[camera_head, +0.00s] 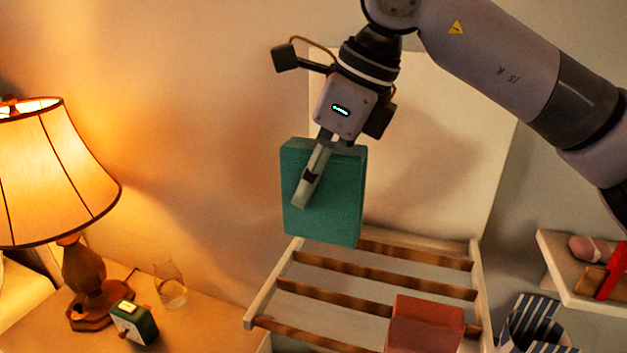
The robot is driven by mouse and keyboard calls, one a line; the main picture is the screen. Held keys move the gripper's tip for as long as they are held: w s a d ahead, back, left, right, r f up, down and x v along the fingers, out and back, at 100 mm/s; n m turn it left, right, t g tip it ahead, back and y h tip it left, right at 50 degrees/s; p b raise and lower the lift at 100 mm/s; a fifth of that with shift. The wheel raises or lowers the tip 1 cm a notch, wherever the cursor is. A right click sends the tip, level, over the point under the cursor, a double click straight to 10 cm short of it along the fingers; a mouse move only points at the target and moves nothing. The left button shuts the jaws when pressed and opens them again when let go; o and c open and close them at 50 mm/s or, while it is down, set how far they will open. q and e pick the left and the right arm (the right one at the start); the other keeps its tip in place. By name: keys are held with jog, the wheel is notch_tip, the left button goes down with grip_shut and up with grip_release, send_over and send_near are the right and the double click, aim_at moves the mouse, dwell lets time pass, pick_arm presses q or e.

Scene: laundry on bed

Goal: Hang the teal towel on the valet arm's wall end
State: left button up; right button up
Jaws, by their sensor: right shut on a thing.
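The teal towel (338,195) is a folded, flat block held upright in my right gripper (307,186). The gripper comes down from above and is shut on the towel's upper left part. One finger lies across its front face; the other is hidden. The towel is over the far, wall-side end of the slatted valet arm (378,287), which has pale side rails and several brown bars. The towel's lower edge overlaps the farthest bars in the picture; I cannot tell whether it touches them. My left gripper is not in view.
A red folded towel (424,325) sits at the valet arm's near right part. A pale panel (440,130) stands behind. At left are a lit lamp (58,180), a glass (171,290) and a small green clock (134,323). A shelf (560,265) and striped item (530,325) are at right.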

notch_tip(320, 180, up, 13)
jog(key=p, duration=0.9)
jog(key=shift+p, duration=0.35)
